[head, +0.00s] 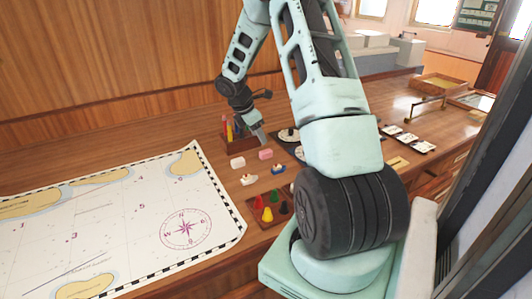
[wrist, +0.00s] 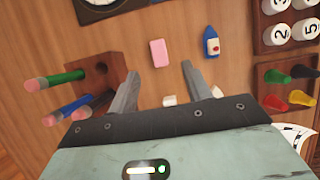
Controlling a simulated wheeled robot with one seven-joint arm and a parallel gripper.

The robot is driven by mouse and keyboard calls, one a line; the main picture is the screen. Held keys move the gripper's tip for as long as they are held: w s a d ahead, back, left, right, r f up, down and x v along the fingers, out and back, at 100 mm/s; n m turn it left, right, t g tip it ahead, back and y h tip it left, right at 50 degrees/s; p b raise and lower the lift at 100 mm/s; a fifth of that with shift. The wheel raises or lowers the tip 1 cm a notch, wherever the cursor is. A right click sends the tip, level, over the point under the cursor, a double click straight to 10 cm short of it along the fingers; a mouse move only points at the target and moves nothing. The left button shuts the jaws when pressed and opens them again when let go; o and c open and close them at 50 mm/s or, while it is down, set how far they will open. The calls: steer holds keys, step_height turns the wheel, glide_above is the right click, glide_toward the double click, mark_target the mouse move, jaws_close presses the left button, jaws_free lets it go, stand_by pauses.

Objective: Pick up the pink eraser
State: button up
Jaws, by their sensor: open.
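The pink eraser (head: 265,154) lies flat on the wooden counter, right of a white eraser (head: 237,163). It also shows in the wrist view as a pink block (wrist: 158,53), a little beyond the fingertips and roughly between their lines. My gripper (wrist: 159,70) is open and empty, its two grey fingers spread apart. In the head view my gripper (head: 258,135) is above the counter beside the pencil holder, behind the pink eraser.
A wooden pencil holder (wrist: 103,72) with several pencils stands close to the left finger. A small blue boat (wrist: 211,42) lies right of the pink eraser. A tray of coloured pegs (head: 267,222) and a chart (head: 110,225) lie nearer. White pieces show partly behind the gripper.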

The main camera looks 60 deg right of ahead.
mark_target(265, 151)
steer(key=shift+p+x, duration=1.2)
steer(key=shift+x, duration=3)
steer(key=shift+w+a+f, duration=0.1)
steer(key=shift+w+a, duration=0.05)
steer(key=shift+w, duration=0.05)
steer(key=c, duration=1.1)
